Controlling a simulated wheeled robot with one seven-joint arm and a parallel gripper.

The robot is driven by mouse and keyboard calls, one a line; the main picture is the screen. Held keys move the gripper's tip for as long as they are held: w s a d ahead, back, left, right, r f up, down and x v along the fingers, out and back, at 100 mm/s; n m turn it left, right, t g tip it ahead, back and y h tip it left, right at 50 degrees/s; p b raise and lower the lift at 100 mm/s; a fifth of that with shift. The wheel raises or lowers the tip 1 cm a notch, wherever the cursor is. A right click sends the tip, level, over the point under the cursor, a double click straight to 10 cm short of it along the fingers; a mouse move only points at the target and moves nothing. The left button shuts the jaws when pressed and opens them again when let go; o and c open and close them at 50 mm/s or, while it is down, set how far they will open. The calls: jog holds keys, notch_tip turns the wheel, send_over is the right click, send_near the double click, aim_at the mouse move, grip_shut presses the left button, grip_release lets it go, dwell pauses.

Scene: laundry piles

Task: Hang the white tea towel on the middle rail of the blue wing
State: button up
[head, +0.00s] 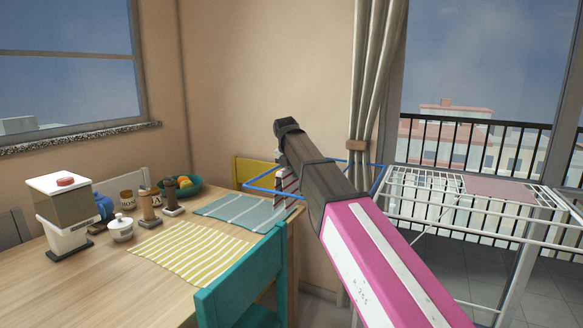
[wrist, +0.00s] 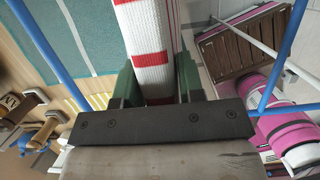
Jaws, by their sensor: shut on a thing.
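The white tea towel with red stripes (wrist: 150,40) is held between the green fingers of my gripper (wrist: 157,85), which is shut on it. In the head view a small part of the towel (head: 289,183) shows just left of my dark wrist; my arm hides most of it and the fingers. The blue wing (head: 262,188) of the drying rack spreads on both sides of my wrist. In the wrist view its blue bars pass left (wrist: 45,65) and right (wrist: 287,45) of the towel. The middle rail cannot be made out, nor whether the towel touches it.
The white rack (head: 480,205) stands at right with a pink cloth (head: 500,190) on it. The wooden table (head: 110,275) at left holds a striped yellow cloth (head: 190,252), a grey-blue cloth (head: 240,212) and jars. A teal chair (head: 245,285) and a yellow chair (head: 250,171) are close.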

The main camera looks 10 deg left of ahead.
aim_at(292, 180)
jog(key=shift+f, duration=1.8)
jog(key=o, duration=1)
jog(key=shift+o, duration=0.2)
jog(key=shift+r, duration=0.1)
